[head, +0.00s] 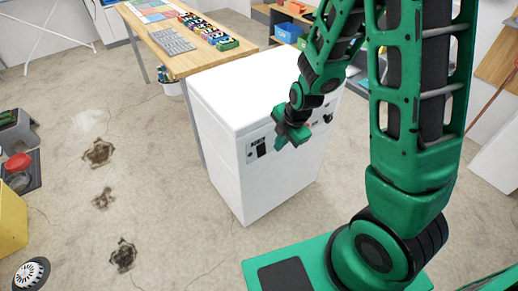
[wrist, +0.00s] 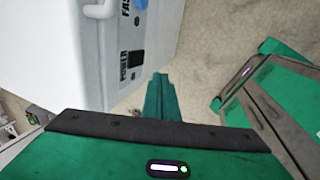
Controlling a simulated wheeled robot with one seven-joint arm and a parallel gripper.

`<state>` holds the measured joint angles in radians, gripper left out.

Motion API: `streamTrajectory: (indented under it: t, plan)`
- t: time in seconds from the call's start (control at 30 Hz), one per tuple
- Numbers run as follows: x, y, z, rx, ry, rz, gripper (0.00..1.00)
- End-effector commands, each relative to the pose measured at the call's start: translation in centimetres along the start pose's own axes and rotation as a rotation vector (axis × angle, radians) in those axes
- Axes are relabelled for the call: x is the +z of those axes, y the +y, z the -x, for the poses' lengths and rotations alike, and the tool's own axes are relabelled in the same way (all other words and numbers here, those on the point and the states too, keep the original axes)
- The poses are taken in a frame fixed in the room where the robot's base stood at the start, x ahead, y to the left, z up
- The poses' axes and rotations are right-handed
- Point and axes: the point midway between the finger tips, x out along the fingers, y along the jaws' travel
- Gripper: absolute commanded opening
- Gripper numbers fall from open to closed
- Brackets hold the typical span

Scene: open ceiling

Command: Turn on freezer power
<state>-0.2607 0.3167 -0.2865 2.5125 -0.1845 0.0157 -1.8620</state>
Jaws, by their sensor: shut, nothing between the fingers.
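The freezer (head: 225,160) is a white box standing on the floor in the middle of the head view, with a control panel along the top of its front. A black power switch (head: 261,149) sits at the panel's left. In the wrist view the switch (wrist: 137,58) shows beside the word POWER, with a label partly reading FAS above it. My gripper (head: 293,136) is in front of the panel, to the right of the switch in the head view. Its green fingers (wrist: 160,97) are together and empty, apart from the switch in the wrist view. The switch's position cannot be told.
A wooden table (head: 190,62) with a keyboard and small coloured items stands behind the freezer. A yellow object (head: 10,220) and a red button on a grey box (head: 18,163) are at the left. Open floor with dark stains lies left of the freezer.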

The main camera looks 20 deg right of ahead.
Motion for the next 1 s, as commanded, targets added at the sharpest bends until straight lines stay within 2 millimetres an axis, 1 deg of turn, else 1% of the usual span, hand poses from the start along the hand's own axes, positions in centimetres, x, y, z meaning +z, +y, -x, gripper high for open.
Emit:
streamTrajectory:
  t: [0.33, 0.47, 0.67, 1.0]
  plan:
    - [0.6, -0.2, 0.0, -0.002, -0.003, -0.01, 0.0]
    - [0.6, -0.3, -0.6, -0.002, -0.003, -0.011, 0.0]
    - [0.7, -0.4, -2.8, -0.005, -0.004, -0.011, 0.0]
    - [0.6, -0.4, -7.1, -0.005, -0.003, -0.01, 0.0]
